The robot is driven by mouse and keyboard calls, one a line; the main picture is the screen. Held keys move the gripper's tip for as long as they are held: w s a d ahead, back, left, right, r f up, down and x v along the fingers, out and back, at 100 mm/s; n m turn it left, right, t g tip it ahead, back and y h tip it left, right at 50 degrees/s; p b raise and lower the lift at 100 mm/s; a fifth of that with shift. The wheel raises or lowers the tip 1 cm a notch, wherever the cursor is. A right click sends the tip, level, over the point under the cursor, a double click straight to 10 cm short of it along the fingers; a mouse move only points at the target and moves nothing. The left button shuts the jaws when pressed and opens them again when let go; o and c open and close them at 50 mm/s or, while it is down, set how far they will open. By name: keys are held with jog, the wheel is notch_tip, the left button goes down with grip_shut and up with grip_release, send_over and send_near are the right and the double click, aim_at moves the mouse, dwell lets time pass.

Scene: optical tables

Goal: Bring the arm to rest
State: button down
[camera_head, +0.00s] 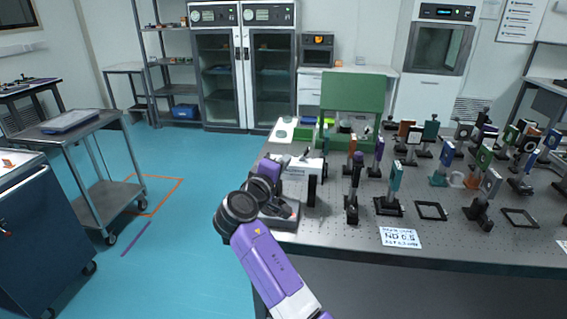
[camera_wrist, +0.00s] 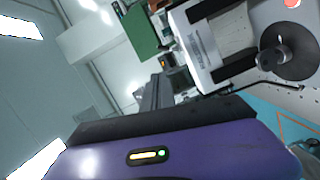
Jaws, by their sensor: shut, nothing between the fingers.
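My gripper (camera_wrist: 157,92) shows in the wrist view as grey fingers standing close together beyond the black edge of my purple wrist housing. They look shut, with nothing seen between them. In the head view my purple arm rises from the bottom and bends at a dark joint by the table's near left corner. The gripper itself is hard to make out there, as my own arm partly covers it. The optical table (camera_head: 400,262) fills the right side.
A white labelled box (camera_head: 318,165) and a grey device (camera_head: 283,222) stand close to my arm. Several optics on posts, such as a teal one (camera_head: 394,178), fill the table beyond. A green housing (camera_head: 352,92) stands behind. A grey cart (camera_head: 105,195) is left; blue floor between is open.

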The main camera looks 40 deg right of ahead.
jog(key=shift+a, duration=0.15)
dwell(0.4)
jog(key=w+a+n+t+y, duration=0.2)
jog(key=w+a+t+y, duration=0.2)
jog(key=a+t, duration=0.35)
jog(key=s+a+f+t+y, duration=0.3)
jog(key=s+a+f+y, duration=0.6)
jog(key=s+a, duration=0.45)
jog(key=s+a+f+m+g+y, duration=0.1)
jog(key=s+a, duration=0.1)
jog(key=s, duration=1)
jog(key=s+a+f+m+y, duration=0.1)
jog(key=s+a, duration=0.1)
jog(key=s, duration=1.1)
jog(key=s+a+f+m+g, duration=0.1)
jog(key=s+a+m, duration=0.1)
jog(key=s, duration=1)
jog(key=shift+s+a+f+g+y, duration=0.15)
jog(key=shift+a+g+y, duration=0.1)
jog(key=shift+g+y, duration=0.15)
